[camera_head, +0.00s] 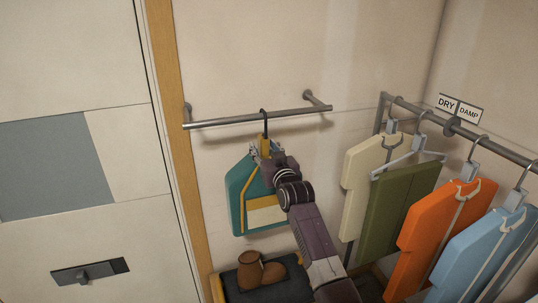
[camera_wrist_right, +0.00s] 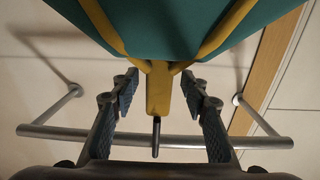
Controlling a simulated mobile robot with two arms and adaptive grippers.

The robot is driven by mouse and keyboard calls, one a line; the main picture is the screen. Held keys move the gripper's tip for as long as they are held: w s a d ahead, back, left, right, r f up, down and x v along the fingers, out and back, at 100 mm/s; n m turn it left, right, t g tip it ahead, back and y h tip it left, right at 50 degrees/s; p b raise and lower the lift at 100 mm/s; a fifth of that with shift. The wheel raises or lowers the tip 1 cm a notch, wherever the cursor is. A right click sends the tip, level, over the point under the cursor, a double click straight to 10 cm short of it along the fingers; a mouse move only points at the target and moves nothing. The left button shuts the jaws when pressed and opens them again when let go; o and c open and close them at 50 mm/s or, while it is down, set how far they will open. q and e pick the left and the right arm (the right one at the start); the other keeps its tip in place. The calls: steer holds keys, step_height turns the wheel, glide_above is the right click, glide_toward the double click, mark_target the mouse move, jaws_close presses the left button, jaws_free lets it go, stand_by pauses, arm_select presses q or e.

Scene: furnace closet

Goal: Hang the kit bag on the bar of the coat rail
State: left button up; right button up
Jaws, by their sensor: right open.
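The kit bag (camera_head: 238,208) is teal with yellow straps and a pale panel. It hangs below the bar of the coat rail (camera_head: 215,122), and its dark hook (camera_head: 264,117) reaches up over the bar. My right gripper (camera_head: 266,150) is at the top of the bag, just under the bar. In the right wrist view, the open fingers of this gripper (camera_wrist_right: 160,97) stand on both sides of the bag's yellow tab (camera_wrist_right: 158,88), with a gap on each side. The bar (camera_wrist_right: 90,137) crosses behind the hook there. My left gripper is not in view.
A second rail (camera_head: 492,143) at right carries several garments, including cream, green, orange and blue ones. DRY and DAMP signs (camera_head: 460,107) are beside it. Brown boots (camera_head: 258,270) stand on a dark mat below the bag. A wooden post (camera_head: 178,150) is at left.

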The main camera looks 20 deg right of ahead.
steer(key=s, duration=1.2)
steer(key=s+a+f+g+b, duration=0.1)
steer(key=s+f+g, duration=0.15)
steer(key=f, duration=1.25)
steer(key=s+f+g+b, duration=0.1)
steer(key=s+f+g, duration=0.15)
steer(key=f, duration=1.35)
steer(key=s+f+n+g+b, duration=0.1)
steer(key=s+f+g, duration=0.1)
steer(key=s+f, duration=0.65)
steer(key=s+f+g+b, duration=0.15)
steer(key=s+f, duration=0.25)
steer(key=f, duration=0.9)
steer(key=s+f+g+b, duration=0.1)
steer(key=s+f+g, duration=0.3)
steer(key=s+f, duration=1.4)
steer(key=s+d+f+g, duration=0.1)
steer(key=s+f, duration=0.3)
steer(key=s, duration=1)
steer(key=s+d+f+n+g+b, duration=0.1)
steer(key=s+f+g, duration=0.2)
steer(key=s, duration=1.1)
steer(key=shift+s+f+b, duration=0.2)
steer(key=shift+f+b, duration=0.1)
steer(key=shift+f, duration=0.15)
steer(key=shift+w+g, duration=0.15)
steer(key=shift+g, duration=0.1)
